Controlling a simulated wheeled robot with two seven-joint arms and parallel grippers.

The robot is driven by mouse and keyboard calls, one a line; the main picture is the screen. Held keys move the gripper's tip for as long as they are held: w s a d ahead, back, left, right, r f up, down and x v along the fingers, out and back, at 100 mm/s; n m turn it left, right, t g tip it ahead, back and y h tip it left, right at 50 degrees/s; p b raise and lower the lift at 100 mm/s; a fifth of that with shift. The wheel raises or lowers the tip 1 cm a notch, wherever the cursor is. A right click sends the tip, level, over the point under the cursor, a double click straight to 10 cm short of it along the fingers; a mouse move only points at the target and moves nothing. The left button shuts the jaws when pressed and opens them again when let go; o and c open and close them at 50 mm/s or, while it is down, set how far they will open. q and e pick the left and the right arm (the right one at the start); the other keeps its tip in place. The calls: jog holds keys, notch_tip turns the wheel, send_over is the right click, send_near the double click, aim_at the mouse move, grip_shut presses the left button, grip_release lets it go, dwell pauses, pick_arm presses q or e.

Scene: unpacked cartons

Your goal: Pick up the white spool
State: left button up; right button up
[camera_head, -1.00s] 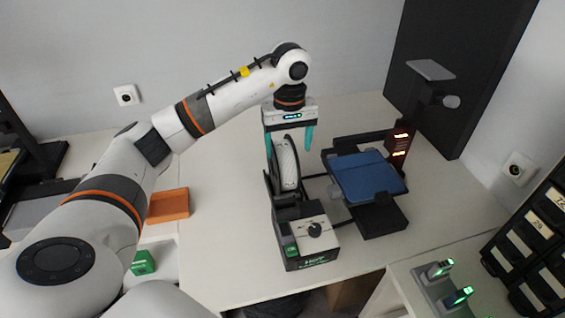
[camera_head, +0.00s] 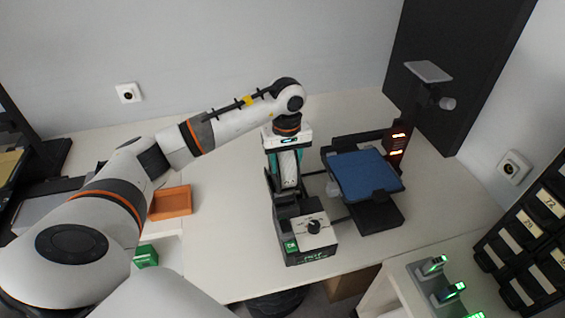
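The white spool (camera_head: 289,168) is upright at the back of the dark machine with a white front panel and black knob (camera_head: 314,228). My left gripper (camera_head: 286,172) points down over the spool, its teal fingers close against the spool's two sides. It looks shut on the spool, which still sits at its holder. The gripper body and fingers hide the spool's top and part of its sides. My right gripper is not in view.
A blue plate (camera_head: 366,176) on a dark printer frame stands close to the right. An orange tray (camera_head: 171,202) lies at the left. Lit devices (camera_head: 448,288) and a dark bin rack (camera_head: 530,240) are at the lower right. The table's left middle is clear.

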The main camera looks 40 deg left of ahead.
pick_arm(q)
jog(key=c, duration=0.8)
jog(key=shift+w+r, duration=0.1)
jog(key=shift+r, duration=0.5)
notch_tip(320, 180, up, 8)
jog(key=b, duration=0.2)
jog(key=shift+f+b, duration=0.2)
jog(key=shift+b, duration=0.15)
jog(key=shift+r, duration=0.65)
